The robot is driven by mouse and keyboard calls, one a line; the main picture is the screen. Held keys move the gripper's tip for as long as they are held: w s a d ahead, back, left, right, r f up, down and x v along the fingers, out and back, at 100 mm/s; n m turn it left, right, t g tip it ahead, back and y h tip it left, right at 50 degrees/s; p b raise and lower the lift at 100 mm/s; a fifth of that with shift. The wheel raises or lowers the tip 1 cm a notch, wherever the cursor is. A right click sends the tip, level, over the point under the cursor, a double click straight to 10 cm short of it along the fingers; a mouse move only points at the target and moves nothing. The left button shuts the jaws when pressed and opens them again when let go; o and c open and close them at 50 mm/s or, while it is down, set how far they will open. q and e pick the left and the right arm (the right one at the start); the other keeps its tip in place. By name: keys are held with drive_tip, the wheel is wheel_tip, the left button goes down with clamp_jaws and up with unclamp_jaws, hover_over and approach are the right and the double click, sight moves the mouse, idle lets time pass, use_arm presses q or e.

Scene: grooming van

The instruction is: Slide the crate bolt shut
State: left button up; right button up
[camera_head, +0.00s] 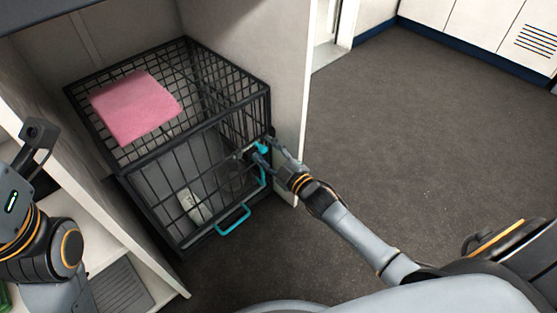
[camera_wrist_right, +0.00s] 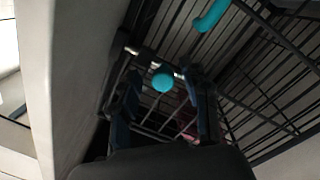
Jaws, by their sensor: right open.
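The black wire crate (camera_head: 222,70) stands in an alcove, its barred front facing me. The bolt's teal round knob (camera_wrist_right: 162,82) sits on a silver rod (camera_wrist_right: 137,52) in the right wrist view. In the head view the teal knob (camera_head: 263,148) is at the crate's front right edge, partly covered by my gripper. My right gripper (camera_head: 258,152) is open there. In the right wrist view its dark fingers (camera_wrist_right: 164,100) stand on either side of the knob; contact cannot be told. My left arm shows at the left, but its fingers do not.
A pink folded towel (camera_head: 135,106) lies on the crate top. A teal handle (camera_head: 233,220) sticks out low on the crate front. A pale wall panel (camera_head: 291,105) stands close on the crate's right. Open grey floor (camera_head: 420,140) lies right of it.

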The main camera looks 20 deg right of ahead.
drive_tip(key=v, duration=1.1)
drive_tip(key=shift+d, duration=0.1)
